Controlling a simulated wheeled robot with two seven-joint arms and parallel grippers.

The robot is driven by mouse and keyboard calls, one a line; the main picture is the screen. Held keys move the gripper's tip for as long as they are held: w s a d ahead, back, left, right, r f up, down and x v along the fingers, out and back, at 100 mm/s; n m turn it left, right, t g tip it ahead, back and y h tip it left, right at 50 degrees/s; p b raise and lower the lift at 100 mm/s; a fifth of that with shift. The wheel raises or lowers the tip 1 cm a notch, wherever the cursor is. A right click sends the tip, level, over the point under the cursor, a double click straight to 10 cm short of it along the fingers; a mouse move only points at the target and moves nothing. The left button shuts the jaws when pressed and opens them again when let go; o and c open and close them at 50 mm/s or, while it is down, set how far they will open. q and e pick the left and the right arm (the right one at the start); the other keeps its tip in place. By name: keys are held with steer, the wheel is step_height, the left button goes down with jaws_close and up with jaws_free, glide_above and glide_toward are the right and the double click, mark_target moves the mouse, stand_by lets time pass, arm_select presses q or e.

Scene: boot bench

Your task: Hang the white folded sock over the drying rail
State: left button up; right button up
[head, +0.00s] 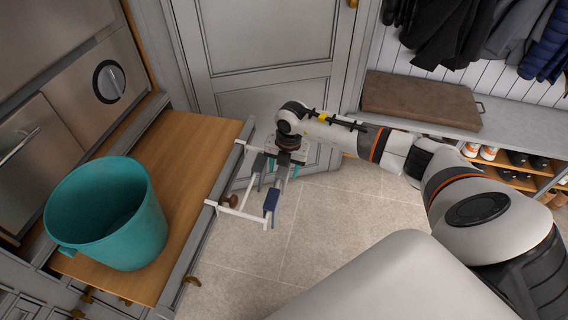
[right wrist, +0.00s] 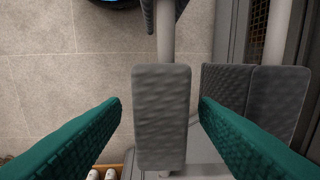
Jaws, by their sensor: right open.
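The drying rail (head: 238,211) is a pale rack of bars sticking out from the edge of the wooden worktop. My right gripper (head: 283,168) is over it with teal fingers, open. In the right wrist view, a folded, knitted sock (right wrist: 162,120) looks grey rather than white. It hangs over a pale bar and lies between the open fingers (right wrist: 160,102), with gaps on both sides. I cannot tell for sure that it is the white sock. Two more grey knitted pieces (right wrist: 275,100) hang to its right. My left gripper is not in view.
A blue piece (head: 271,201) and a brown one (head: 235,201) are on the rack. A teal bucket (head: 110,215) stands on the wooden worktop (head: 190,150). A bench with a brown cushion (head: 420,98) and shoes below is at right. The tiled floor (head: 325,215) is clear.

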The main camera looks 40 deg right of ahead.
step_height(320, 180, up, 12)
steer(key=s, duration=0.1)
steer(key=shift+d+f, duration=0.15)
steer(key=shift+d, duration=0.25)
stand_by(0.3)
